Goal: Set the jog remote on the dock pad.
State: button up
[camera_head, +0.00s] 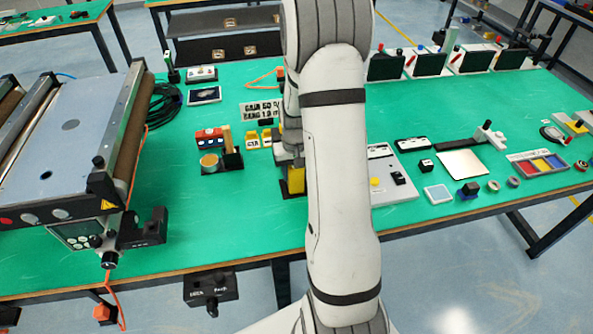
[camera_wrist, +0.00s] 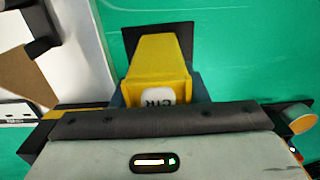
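A yellow block (camera_wrist: 158,62) with a white label, seemingly reading "CTR", fills the middle of the wrist view; I take it as the jog remote. In the head view its yellow side (camera_head: 296,181) shows low beside my arm. My gripper (camera_wrist: 160,90) has grey-blue fingers close against both sides of the block, and looks shut on it. A dark flat pad (camera_wrist: 131,40), likely the dock pad, shows on the green table just beyond and partly behind the block. Whether the block touches the pad is hidden. My arm covers much of this spot in the head view.
A grey panel (camera_head: 402,188) lies close right. A conveyor (camera_head: 60,130) is far left. Green tabletop (camera_head: 200,220) in front is clear.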

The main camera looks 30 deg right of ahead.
jog(key=o, duration=0.4)
jog(key=shift+o, duration=0.2)
jog(key=shift+r, duration=0.1)
notch_tip(320, 180, up, 12)
jog(key=shift+f, duration=0.1)
jog(key=shift+s+a+r, duration=0.15)
jog(key=shift+r, duration=0.15)
jog(key=s+a+r+n+t, duration=0.1)
jog(key=s+a+r, duration=0.3)
jog(key=s+a, duration=0.3)
jog(key=s+a+r+n+t, duration=0.2)
jog(key=s+a+r, duration=0.3)
jog(key=s, duration=0.7)
jog(key=shift+a, duration=1.2)
jog(key=shift+r, duration=0.1)
